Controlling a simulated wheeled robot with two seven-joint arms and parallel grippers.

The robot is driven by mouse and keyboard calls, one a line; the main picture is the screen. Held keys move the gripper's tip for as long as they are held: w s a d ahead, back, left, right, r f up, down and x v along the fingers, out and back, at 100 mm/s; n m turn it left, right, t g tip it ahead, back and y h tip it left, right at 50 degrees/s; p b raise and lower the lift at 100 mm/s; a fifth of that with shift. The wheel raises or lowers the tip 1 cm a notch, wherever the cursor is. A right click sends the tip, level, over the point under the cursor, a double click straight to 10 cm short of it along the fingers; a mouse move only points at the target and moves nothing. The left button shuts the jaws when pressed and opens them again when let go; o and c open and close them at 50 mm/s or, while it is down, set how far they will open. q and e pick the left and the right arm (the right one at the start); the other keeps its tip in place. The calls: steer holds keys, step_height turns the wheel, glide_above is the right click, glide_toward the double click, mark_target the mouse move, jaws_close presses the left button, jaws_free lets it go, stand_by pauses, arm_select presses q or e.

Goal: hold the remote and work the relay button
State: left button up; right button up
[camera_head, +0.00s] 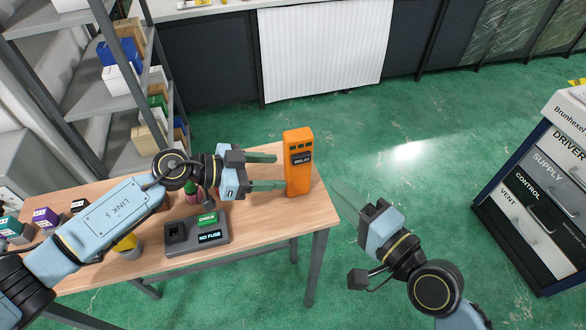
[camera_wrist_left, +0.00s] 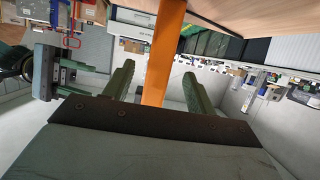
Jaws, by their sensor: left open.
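The orange remote (camera_head: 298,178) stands upright near the right end of the wooden table. It has a dark panel labelled RELAY (camera_head: 301,159) on its face; the button itself is too small to make out. My left gripper (camera_head: 279,171) is open, its green fingertips at the remote's left side. In the left wrist view the remote (camera_wrist_left: 163,60) shows as an orange bar in the gap between the open fingers (camera_wrist_left: 158,82), apart from both. My right gripper (camera_head: 347,200) is off the table's right edge, pointing up-left toward the remote; its finger gap is unclear.
A grey device (camera_head: 182,246) with a green CHECK button (camera_head: 207,219) and a NO FUSE display sits on the table (camera_head: 270,218). Small boxes lie at left. A shelf (camera_head: 75,100) stands behind. A labelled drawer cabinet (camera_head: 545,190) is at right; green floor between is clear.

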mark_target(285, 171)
arm_select(q)
steer(key=x, duration=0.7)
steer(key=shift+c, duration=0.5)
steer(key=c, duration=1.1)
steer(key=shift+o, duration=0.2)
arm_select(e)
jaws_close()
stand_by(1.2)
